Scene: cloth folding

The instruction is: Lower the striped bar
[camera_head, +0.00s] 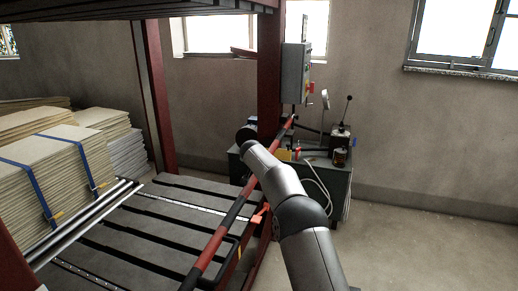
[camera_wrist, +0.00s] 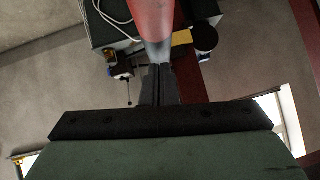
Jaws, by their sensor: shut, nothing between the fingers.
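The striped bar (camera_head: 224,226), red and black, runs slanting along the right side of a slatted platform. It rises from the lower front to its far upper end near the grey control box. My arm crosses in front of part of it, and my gripper is mostly hidden behind the arm in the head view. In the wrist view my gripper (camera_wrist: 158,72) has its dark fingers together with nothing between them. A red and grey length of the bar (camera_wrist: 152,18) reaches down the picture to the fingertips. I cannot tell whether they touch it.
The slatted platform (camera_head: 165,222) holds metal rails (camera_head: 85,222) at its left. Strapped board stacks (camera_head: 52,168) stand beyond. A red post (camera_head: 270,75), control box (camera_head: 295,72) and machine cabinet (camera_head: 335,180) with levers are close to my arm. The floor at right (camera_head: 420,245) is clear.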

